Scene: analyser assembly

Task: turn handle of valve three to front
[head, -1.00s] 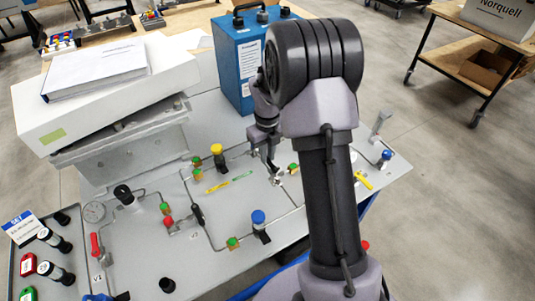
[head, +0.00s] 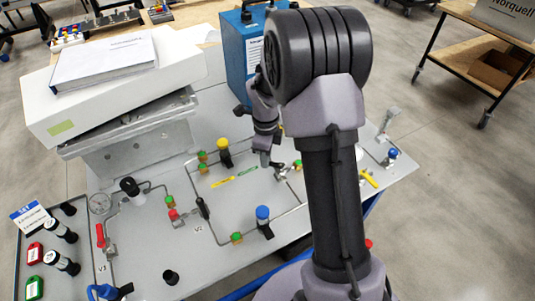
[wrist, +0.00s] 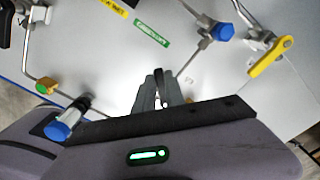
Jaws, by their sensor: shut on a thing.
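My gripper (head: 265,158) points down at the right part of the grey panel (head: 240,205). In the wrist view its two fingers (wrist: 160,88) are closed around a narrow dark valve handle (wrist: 161,80), most of which they hide. The metal fitting of this valve (head: 281,172) shows just right of my gripper in the head view. A valve with a black handle (head: 203,207), marked V2, and one with a red handle (head: 101,236), marked V1, stand farther left.
Blue-capped parts (head: 263,215) and (wrist: 220,32) stand around my gripper. A yellow handle (wrist: 268,58) is to its right in the wrist view. A blue box (head: 240,55) stands behind, and a white box (head: 115,95) at back left. Yellow and green labels (head: 248,172) lie flat.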

